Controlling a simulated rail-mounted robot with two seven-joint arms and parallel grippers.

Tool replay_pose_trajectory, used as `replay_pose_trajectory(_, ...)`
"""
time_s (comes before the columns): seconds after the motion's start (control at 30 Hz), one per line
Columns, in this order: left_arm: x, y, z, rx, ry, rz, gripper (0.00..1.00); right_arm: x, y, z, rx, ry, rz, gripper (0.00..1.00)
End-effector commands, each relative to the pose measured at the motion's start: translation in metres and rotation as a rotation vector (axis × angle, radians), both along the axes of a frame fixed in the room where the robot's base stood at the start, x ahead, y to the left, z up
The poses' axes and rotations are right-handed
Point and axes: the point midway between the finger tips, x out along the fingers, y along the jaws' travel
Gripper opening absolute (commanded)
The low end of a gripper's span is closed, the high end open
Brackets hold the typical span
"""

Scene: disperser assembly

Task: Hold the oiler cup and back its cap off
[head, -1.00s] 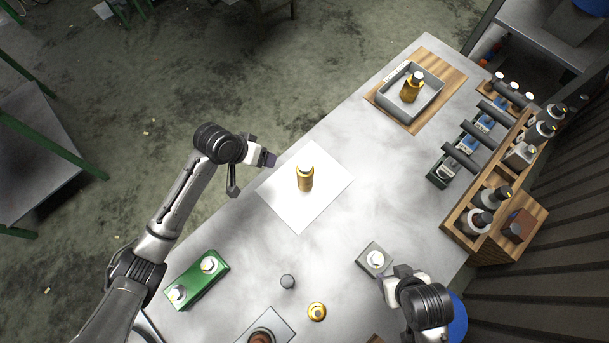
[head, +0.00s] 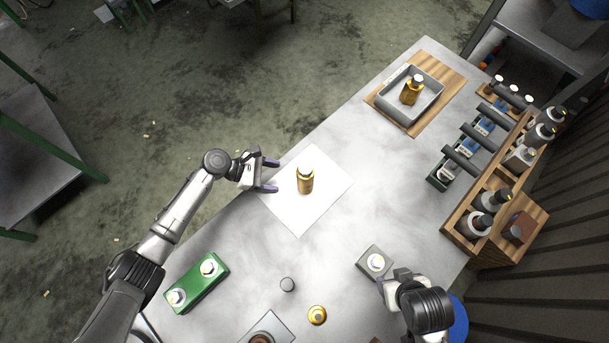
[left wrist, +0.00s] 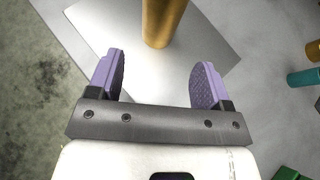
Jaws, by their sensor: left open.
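The oiler cup (head: 305,184) is a brass cylinder with a pale cap (head: 306,171) on top. It stands upright on a white sheet (head: 325,205) near the bench's left edge. My left gripper (head: 273,176) is open and empty, just left of the cup, its fingers pointing at it. In the left wrist view the cup's brass body (left wrist: 160,22) stands ahead of the two purple fingers (left wrist: 157,80), apart from them; its top is cut off there. My right gripper (head: 392,282) is low at the right, beside a small grey block; its fingers are too unclear to read.
A second brass bottle (head: 411,93) stands in a grey tray (head: 436,104) at the back. A wooden rack (head: 462,227) with several bottles lines the right. A green block (head: 197,283), a grey block (head: 364,255) and a brass ring (head: 317,315) lie in front. The bench centre is clear.

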Motion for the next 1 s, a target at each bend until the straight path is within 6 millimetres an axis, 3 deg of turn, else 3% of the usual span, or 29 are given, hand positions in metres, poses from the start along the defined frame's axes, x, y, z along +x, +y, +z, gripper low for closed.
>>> replay_pose_trajectory(0.17,0.0,-0.009,-0.007,0.0,0.022,0.011,0.73,0.0,0.0,-0.008,0.0,0.0,0.0,0.61)
replay_pose_trajectory(0.57,0.0,-0.054,-0.033,0.0,0.02,0.009,0.73,0.0,0.0,-0.038,0.0,0.001,0.0,0.61)
replay_pose_trajectory(1.0,0.0,-0.085,-0.046,0.0,0.021,0.01,0.73,0.0,0.0,-0.039,0.0,0.001,0.0,0.61)
